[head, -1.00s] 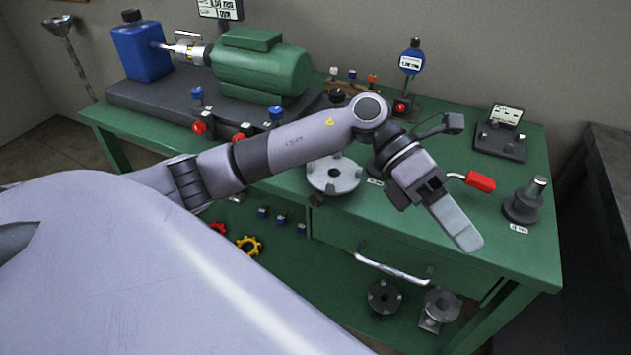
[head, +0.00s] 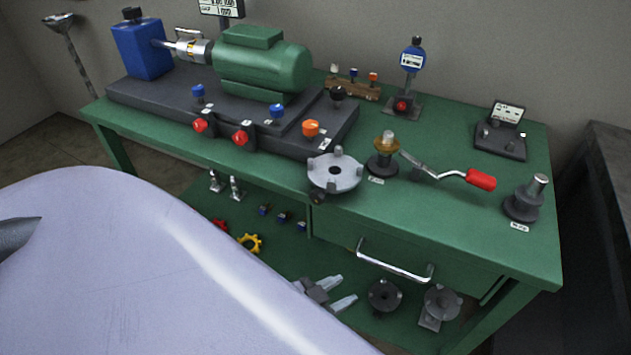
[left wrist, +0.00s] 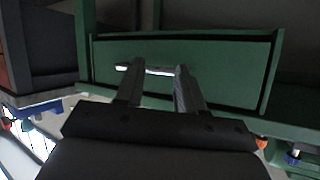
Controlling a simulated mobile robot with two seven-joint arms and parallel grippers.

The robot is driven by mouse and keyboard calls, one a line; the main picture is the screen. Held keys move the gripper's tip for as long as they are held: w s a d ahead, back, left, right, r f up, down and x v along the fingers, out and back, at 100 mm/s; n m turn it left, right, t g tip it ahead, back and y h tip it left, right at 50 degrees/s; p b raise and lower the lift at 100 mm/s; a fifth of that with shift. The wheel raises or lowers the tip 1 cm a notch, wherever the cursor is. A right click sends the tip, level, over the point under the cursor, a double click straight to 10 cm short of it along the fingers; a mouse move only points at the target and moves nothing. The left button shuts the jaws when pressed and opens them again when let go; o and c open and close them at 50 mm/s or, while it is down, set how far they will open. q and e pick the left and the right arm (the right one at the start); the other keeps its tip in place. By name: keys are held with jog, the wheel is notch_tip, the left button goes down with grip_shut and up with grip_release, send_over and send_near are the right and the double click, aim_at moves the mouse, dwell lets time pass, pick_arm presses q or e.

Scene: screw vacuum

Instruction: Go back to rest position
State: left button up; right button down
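My left gripper (head: 339,291) shows low in front of the green workbench (head: 455,200), just past the edge of my pale body. Its two fingers are apart with nothing between them. It also shows in the left wrist view (left wrist: 155,72), its fingers pointing toward the drawer front (left wrist: 220,75) and the metal drawer handle (left wrist: 158,70). Most of the left arm is hidden behind my body in the head view. My right gripper is not in view.
On the bench stand a green motor (head: 262,65), a grey flange (head: 335,172), a red-handled lever (head: 480,179) and a dial gauge (head: 412,60). The drawer handle (head: 392,264) sticks out from the front. Two dark flanged parts (head: 384,296) (head: 440,303) sit low below the drawer.

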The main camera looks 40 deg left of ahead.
pick_arm(q)
jog(key=s+a+f+n+g, duration=0.1)
jog(key=s+f+n+g, duration=0.1)
jog(key=s+f, duration=0.2)
jog(key=shift+s+a+y, duration=0.15)
jog(key=shift+s+y, duration=0.25)
jog(key=shift+s, duration=0.2)
notch_tip(320, 180, up, 5)
jog(key=p, duration=0.5)
jog(key=shift+f, duration=0.15)
